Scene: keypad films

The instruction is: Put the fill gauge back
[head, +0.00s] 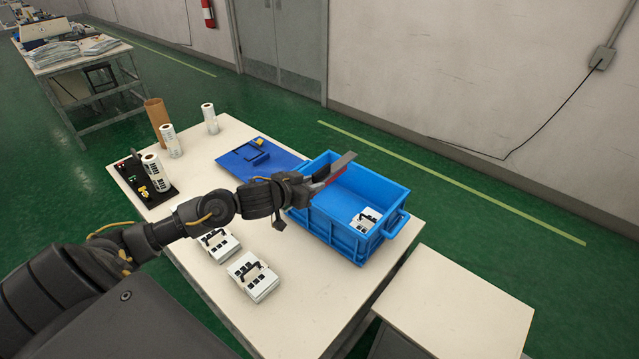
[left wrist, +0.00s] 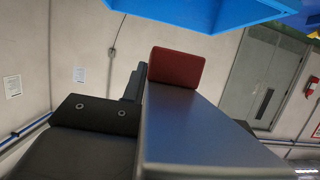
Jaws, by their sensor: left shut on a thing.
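My left gripper (head: 306,188) is shut on the fill gauge (head: 340,166), a long grey bar with a red part. It holds the gauge over the left side of the blue crate (head: 345,243). In the left wrist view the gauge's grey face (left wrist: 205,125) fills the lower middle, with its red block (left wrist: 175,68) at the far end. A dark finger of the gripper (left wrist: 95,112) shows beside it. The crate's blue wall (left wrist: 195,12) crosses the top of that view. A white keypad pack (head: 366,219) lies inside the crate at the right. My right gripper is not in view.
A flat blue board with a raised block (head: 243,163) lies behind the arm. White rolls (head: 172,141), a brown tube (head: 157,115) and a black stand (head: 132,180) are at the left. A lower side table (head: 455,305) is bare.

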